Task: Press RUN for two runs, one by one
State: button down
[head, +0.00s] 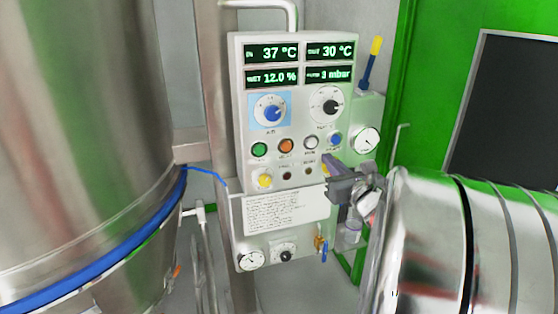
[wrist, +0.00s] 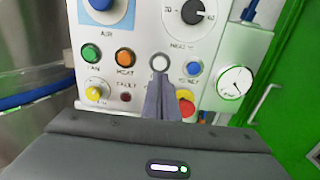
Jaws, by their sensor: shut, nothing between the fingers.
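The control panel (head: 240,120) has a row of round buttons: green (head: 260,149), orange (head: 286,146), white (head: 311,142) and blue (head: 335,138). The labels below are small; in the wrist view I read FAN under green and HEAT under orange, while my fingers cover the label under the white button (wrist: 160,62). I cannot read which one is RUN. My gripper (wrist: 158,82) is shut and empty, its fingertips just below the white button. In the head view my gripper (head: 326,158) is at the panel's lower right; contact is not visible.
Displays (head: 272,65) read 37 °C, 30 °C, 12.0 % and 3 mbar. A red-and-yellow button (wrist: 186,103) sits right beside my fingers. A yellow knob (head: 265,181) and dark small lamps (head: 287,175) are lower left. Steel vessels (head: 80,130) flank the panel; a gauge (head: 366,140) is at right.

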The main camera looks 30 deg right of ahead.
aim_at(312, 144)
jog(key=x, duration=0.8)
jog(key=shift+w, duration=0.1)
